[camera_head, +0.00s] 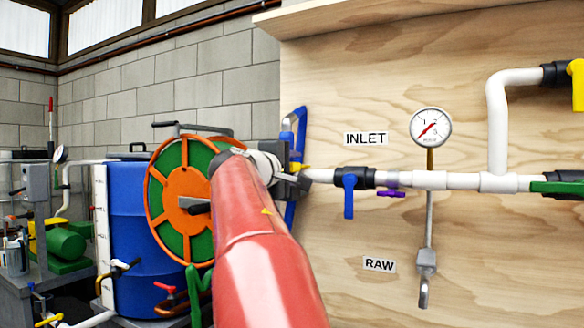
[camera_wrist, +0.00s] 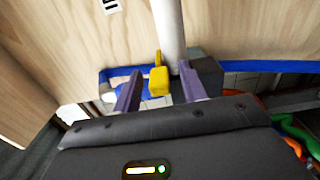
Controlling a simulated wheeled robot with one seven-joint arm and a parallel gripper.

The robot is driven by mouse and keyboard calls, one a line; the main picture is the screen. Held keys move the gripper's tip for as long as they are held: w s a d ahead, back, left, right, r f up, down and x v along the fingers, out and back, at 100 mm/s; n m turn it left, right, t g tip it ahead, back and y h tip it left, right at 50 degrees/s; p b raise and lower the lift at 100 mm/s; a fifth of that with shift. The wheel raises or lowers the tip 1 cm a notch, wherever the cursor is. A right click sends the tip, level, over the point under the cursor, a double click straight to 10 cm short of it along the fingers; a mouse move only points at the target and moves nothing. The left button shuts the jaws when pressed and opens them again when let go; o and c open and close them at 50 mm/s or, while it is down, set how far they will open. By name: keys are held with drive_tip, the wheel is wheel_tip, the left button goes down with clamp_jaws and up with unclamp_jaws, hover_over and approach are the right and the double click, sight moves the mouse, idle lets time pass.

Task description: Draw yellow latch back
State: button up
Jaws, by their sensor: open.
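The yellow latch (camera_wrist: 158,80) is a small upright yellow piece at the end of a white pipe (camera_wrist: 168,22) in the wrist view. My gripper (camera_wrist: 160,68) is open, with one finger on each side of the latch. Gaps show between the latch and both fingers, so it is not clamped. In the head view, my red arm reaches forward and my gripper (camera_head: 298,181) is at the left end of the white pipe line. Only a bit of the yellow latch (camera_head: 295,167) shows there, partly hidden by my gripper.
A blue bracket (camera_head: 301,122) stands beside the wooden panel (camera_head: 340,270). A blue-handled valve (camera_head: 348,195) and a gauge (camera_head: 430,127) are to the right. An orange and green hose reel (camera_head: 165,215) and a blue barrel (camera_head: 130,230) stand left of my arm.

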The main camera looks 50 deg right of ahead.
drive_tip(key=shift+c, duration=0.4)
clamp_jaws()
drive_tip(key=shift+s+d+b, duration=0.2)
drive_tip(key=shift+s+b, duration=0.05)
drive_tip(key=shift+s, duration=0.35)
drive_tip(key=shift+s+d+b, duration=0.15)
drive_tip(key=shift+s+b, duration=0.05)
drive_tip(key=shift+s, duration=0.35)
drive_tip(key=shift+o, duration=0.4)
unclamp_jaws()
drive_tip(key=b+v, duration=0.1)
drive_tip(key=v, duration=0.7)
drive_tip(key=shift+b, duration=0.3)
drive_tip(key=shift+d, duration=0.1)
